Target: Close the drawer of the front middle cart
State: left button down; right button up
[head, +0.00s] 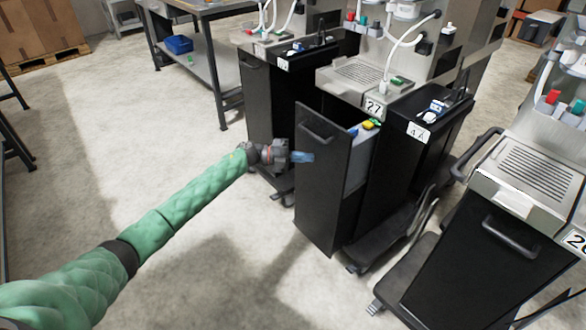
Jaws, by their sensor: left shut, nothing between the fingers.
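The front middle cart is a black and steel dispenser cart (372,74) with a label reading 27. Its tall black drawer (318,190) is pulled out toward me, showing a grey inner side (358,162) and small coloured items at the top. A handle (317,133) is on the drawer's front. My left gripper (305,157) is shut and empty, with its blue fingertips at the upper left part of the drawer front, just below the handle. I cannot tell whether they touch it. My right gripper is not in view.
Another black cart (268,100) stands behind to the left, close to my left wrist. A cart with a steel top (530,168) and black front stands at the right. A workbench (205,65) is at the back left. The floor (190,260) in front is clear.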

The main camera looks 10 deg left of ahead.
pick_arm(q)
jog(key=w+d+b, duration=0.1)
jog(key=w+d, duration=0.1)
jog(key=w, duration=0.1)
jog(key=w+d+b, duration=0.2)
jog(key=w+d, duration=0.1)
jog(key=w+d+b, duration=0.2)
jog(key=w, duration=0.1)
jog(key=shift+w+d+f, duration=0.1)
jog(key=shift+w+d, duration=0.5)
jog(key=shift+w, duration=0.2)
jog(key=shift+w+r, duration=0.1)
jog(key=shift+r, duration=0.3)
